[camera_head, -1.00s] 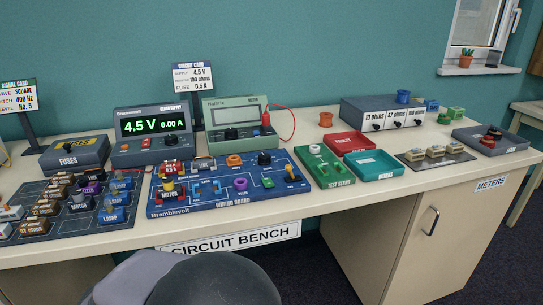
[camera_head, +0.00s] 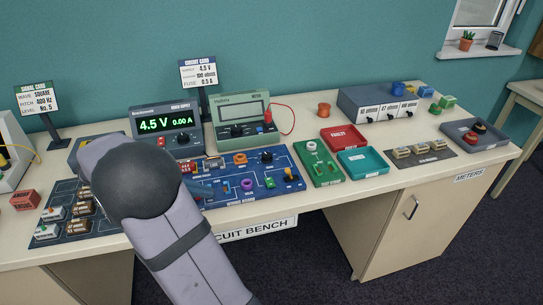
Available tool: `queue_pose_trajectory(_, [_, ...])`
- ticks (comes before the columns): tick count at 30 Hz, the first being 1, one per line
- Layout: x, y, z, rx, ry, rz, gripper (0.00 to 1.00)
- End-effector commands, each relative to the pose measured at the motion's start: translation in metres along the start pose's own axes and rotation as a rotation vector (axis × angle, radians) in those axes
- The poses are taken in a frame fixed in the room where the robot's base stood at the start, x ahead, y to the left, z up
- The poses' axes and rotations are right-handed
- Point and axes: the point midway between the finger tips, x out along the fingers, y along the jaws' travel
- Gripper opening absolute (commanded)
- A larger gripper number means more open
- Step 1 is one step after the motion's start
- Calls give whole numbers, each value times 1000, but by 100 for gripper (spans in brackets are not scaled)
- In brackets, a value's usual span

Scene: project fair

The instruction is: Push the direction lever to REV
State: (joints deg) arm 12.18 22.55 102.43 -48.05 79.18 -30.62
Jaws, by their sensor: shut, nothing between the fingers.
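The blue wiring board (camera_head: 262,196) lies on the bench, its left part hidden behind my arm. A small lever with a yellow-orange knob (camera_head: 289,174) stands at the board's right end. It may be the direction lever; no FWD or REV marking is legible. My arm reaches up from the bottom of the view, with its dark round joint over the board's left side.
Behind the board stand the power supply (camera_head: 165,127), reading 4.5 V and 0.00 A, and the green meter (camera_head: 237,117). The green test board (camera_head: 323,172), red tray (camera_head: 344,139) and teal tray (camera_head: 363,161) lie to the right. A parts mat (camera_head: 77,225) is partly covered at left.

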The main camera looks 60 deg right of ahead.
Motion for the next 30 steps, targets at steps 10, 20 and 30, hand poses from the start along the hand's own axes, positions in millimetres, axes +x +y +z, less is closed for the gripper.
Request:
queue_pose_trajectory(10, [46,54,55,-68,-208,-176,0])
queue_pose_trajectory(20, [75,65,77,-103,-291,-268,0])
queue_pose_trajectory(30, [79,65,78,-107,-298,-277,0])
